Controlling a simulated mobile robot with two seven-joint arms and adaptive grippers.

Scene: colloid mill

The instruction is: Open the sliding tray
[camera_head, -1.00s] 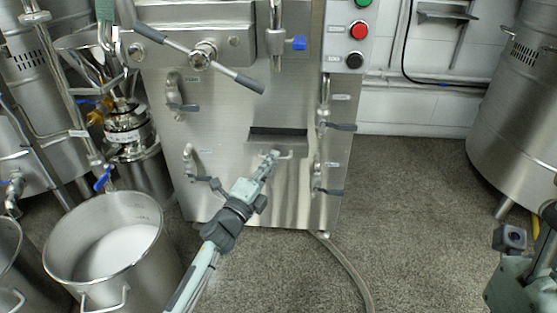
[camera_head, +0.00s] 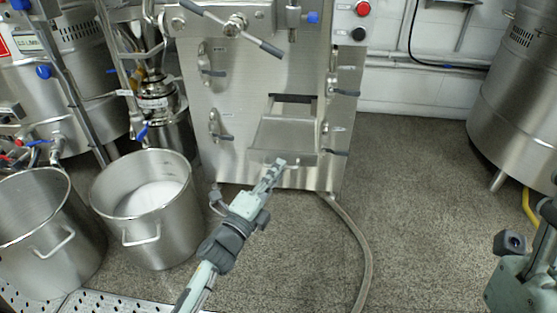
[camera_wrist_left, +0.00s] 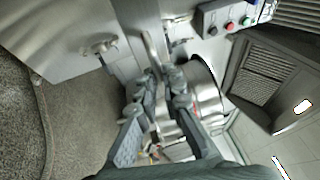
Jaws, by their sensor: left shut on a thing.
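The sliding tray (camera_head: 286,133) is a flat stainless steel tray in the lower front of the mill cabinet (camera_head: 255,85). It stands out from the front, with a dark slot (camera_head: 292,98) behind it. My left gripper (camera_head: 279,164) is at the tray's front edge, shut on the tray handle, which it mostly covers in the head view. In the left wrist view the handle (camera_wrist_left: 150,46) is a pale metal bar running between the fingertips (camera_wrist_left: 158,78). My right gripper's fingers are not in view; only part of my right arm shows at the lower right.
Steel pots (camera_head: 152,212) stand on the floor at the left, one with white contents. A hose (camera_head: 357,235) lies on the floor right of the mill. Lever valves (camera_head: 342,92) line the cabinet front.

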